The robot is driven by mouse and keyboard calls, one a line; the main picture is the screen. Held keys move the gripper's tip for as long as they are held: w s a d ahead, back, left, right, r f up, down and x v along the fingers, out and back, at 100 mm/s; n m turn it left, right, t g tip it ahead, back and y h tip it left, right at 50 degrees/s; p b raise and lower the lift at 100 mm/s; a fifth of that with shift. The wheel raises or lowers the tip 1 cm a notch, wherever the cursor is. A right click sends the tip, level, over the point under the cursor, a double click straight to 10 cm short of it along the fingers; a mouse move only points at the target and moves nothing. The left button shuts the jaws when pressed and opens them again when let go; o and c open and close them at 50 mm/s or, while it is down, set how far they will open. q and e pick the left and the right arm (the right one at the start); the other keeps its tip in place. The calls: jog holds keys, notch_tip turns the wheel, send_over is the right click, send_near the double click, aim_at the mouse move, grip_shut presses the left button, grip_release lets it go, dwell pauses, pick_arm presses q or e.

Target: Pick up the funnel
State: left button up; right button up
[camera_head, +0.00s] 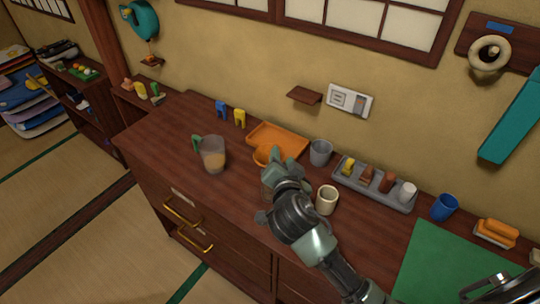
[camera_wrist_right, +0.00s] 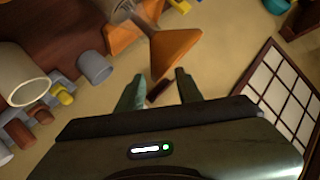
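The orange funnel (camera_head: 262,156) shows in the head view as a rounded orange shape at the front left corner of an orange tray (camera_head: 290,129). My right gripper (camera_head: 287,172) is just to its right and nearer the camera, hiding part of it and of the tray. In the right wrist view my right gripper's (camera_wrist_right: 158,82) two fingers stand apart, with nothing held between them. Orange surfaces (camera_wrist_right: 176,48) show beyond the fingers there; I cannot tell which part is funnel and which is tray. My left gripper is not in view.
A pitcher (camera_head: 213,155) stands left of the funnel. A grey cup (camera_head: 320,152) and a cream cup (camera_head: 327,200) are right of my gripper. A grey holder (camera_head: 375,197), blue cup (camera_head: 444,207) and green mat (camera_head: 455,268) lie further right. The cabinet's left end is mostly clear.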

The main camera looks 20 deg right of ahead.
jog(key=x, duration=0.2)
jog(key=shift+w+d+f, duration=0.1)
jog(key=shift+w+f, duration=0.05)
jog(key=shift+w, duration=0.25)
jog(key=shift+s, duration=0.2)
jog(key=shift+w, duration=0.15)
grip_shut()
